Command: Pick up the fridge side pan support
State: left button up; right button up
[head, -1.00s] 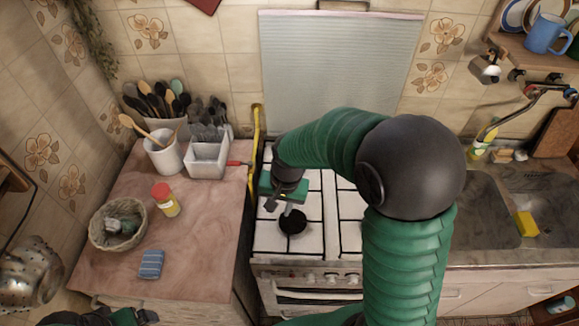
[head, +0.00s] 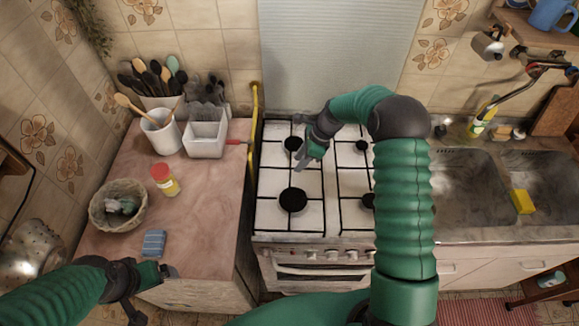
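The white gas stove (head: 330,238) has dark, thin-barred pan supports over its burners, a left one (head: 267,199) and a right one (head: 346,199). No fridge is in view, so I cannot tell which is the fridge side one. My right gripper (head: 303,160) is over the left half, between the rear and front burners, pointing down. Whether it touches the bars or is open is not clear. My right arm covers part of the right half. My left gripper (head: 154,292) is at the front of the left counter, fingers apart and empty.
The left counter (head: 215,205) holds a utensil pot (head: 160,135), a white caddy (head: 205,140), a red-capped jar (head: 165,180), a basket (head: 118,207) and a blue sponge (head: 153,243). A yellow gas pipe (head: 254,120) runs beside the stove. Sinks (head: 465,190) are at right.

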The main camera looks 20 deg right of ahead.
jog(key=x, duration=0.2)
jog(key=d+p+x, duration=0.1)
jog(key=x, duration=0.2)
jog(key=shift+s+f, duration=0.1)
jog(key=shift+f, duration=0.2)
jog(key=shift+s+a+r, duration=0.1)
jog(key=shift+a+r, duration=0.05)
jog(key=shift+a, duration=0.05)
grip_shut()
jog(key=shift+d, duration=0.15)
dwell(0.6)
